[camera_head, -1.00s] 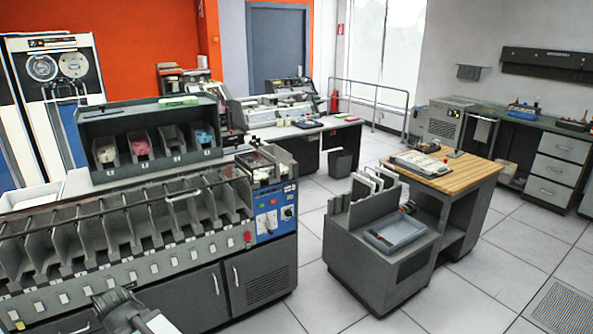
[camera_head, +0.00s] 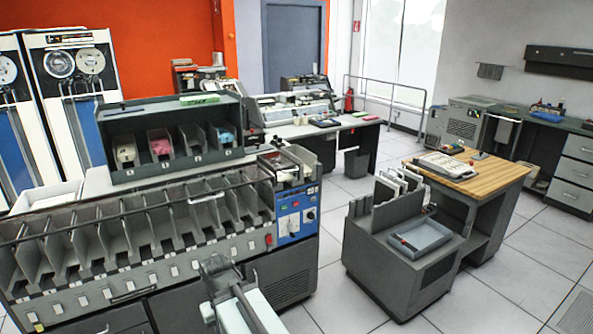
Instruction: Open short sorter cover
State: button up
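The card sorter (camera_head: 140,275) is a long grey machine at the left, with a row of open-fronted pockets and a blue control panel (camera_head: 296,215) at its right end. A dark rail (camera_head: 110,208) runs along the top of the pockets. A pale handle (camera_head: 206,197) sits on it near the right end. I see no clear outline of a short cover; it may be see-through around that handle. My gripper (camera_head: 214,266) is in front of the sorter's lower front, below the handle and apart from it. Its fingers are too unclear to show whether they are open.
A grey rack (camera_head: 168,120) with several card bins stands on the sorter. A low grey cart (camera_head: 400,255) with a tray stands to the right, beside a wood-topped desk (camera_head: 470,172). Tiled floor (camera_head: 350,312) is free between the sorter and the cart.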

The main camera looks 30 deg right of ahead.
aim_at(261, 158)
jog(key=i, duration=0.9)
jog(key=u, duration=0.05)
